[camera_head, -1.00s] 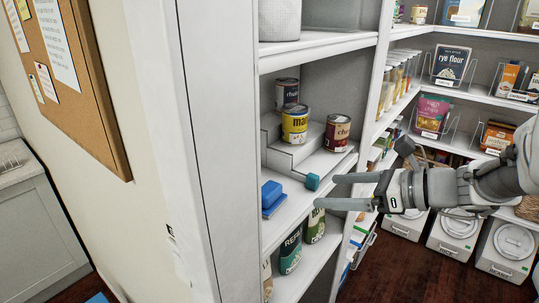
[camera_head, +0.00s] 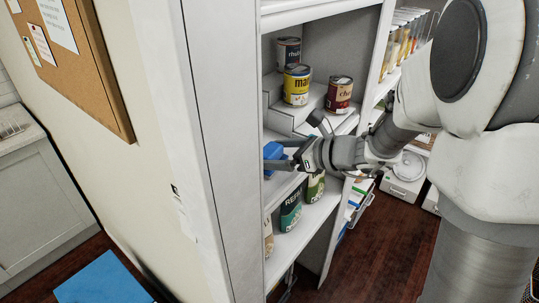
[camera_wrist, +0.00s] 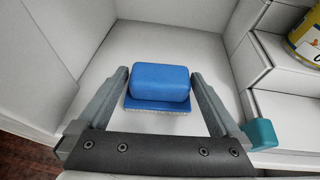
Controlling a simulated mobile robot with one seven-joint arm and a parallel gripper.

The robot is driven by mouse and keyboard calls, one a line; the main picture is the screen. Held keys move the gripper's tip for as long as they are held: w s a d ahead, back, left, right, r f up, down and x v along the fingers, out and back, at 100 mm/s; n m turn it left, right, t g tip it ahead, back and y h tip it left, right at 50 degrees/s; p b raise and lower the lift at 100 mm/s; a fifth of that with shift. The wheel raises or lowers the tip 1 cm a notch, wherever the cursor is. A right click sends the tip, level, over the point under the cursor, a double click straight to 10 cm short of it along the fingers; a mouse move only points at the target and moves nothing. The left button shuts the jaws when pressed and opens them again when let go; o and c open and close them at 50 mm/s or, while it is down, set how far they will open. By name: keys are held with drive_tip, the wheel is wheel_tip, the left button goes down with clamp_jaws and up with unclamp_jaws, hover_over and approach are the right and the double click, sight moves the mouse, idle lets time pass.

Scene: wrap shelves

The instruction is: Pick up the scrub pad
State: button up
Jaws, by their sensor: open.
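The blue scrub pad (camera_wrist: 160,84) lies on the white shelf board, between the two open fingers of my gripper (camera_wrist: 161,85) in the wrist view. It has a thick blue top and a lighter bristly edge underneath. A gap shows between the pad and each finger. In the head view the pad (camera_head: 273,152) is partly hidden by my gripper (camera_head: 276,153), which reaches in from the right at shelf height.
A small teal block (camera_wrist: 261,134) sits just outside the right finger, by a white stepped riser (camera_wrist: 272,78). Cans, such as the yellow one (camera_head: 297,86), stand on the riser. Shelf walls (camera_wrist: 48,50) rise at the left and back. Bags (camera_head: 290,212) stand on the shelf below.

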sight(274, 150)
drive_tip(key=shift+w+a+f, duration=0.25)
drive_tip(key=shift+w+a, duration=0.1)
drive_tip(key=shift+a, duration=0.15)
drive_tip(key=c, duration=1.1)
drive_tip(key=shift+r, duration=0.1)
drive_tip(key=shift+r, duration=0.4)
drive_tip(key=r, duration=0.2)
drive_tip(key=d+r, duration=0.1)
drive_tip(key=r, duration=0.1)
drive_tip(key=shift+s, duration=0.15)
drive_tip(key=w+r+v, duration=0.1)
drive_tip(key=v, duration=1.1)
drive_tip(key=shift+w+d+r, duration=0.15)
drive_tip(key=shift+w+d, duration=0.1)
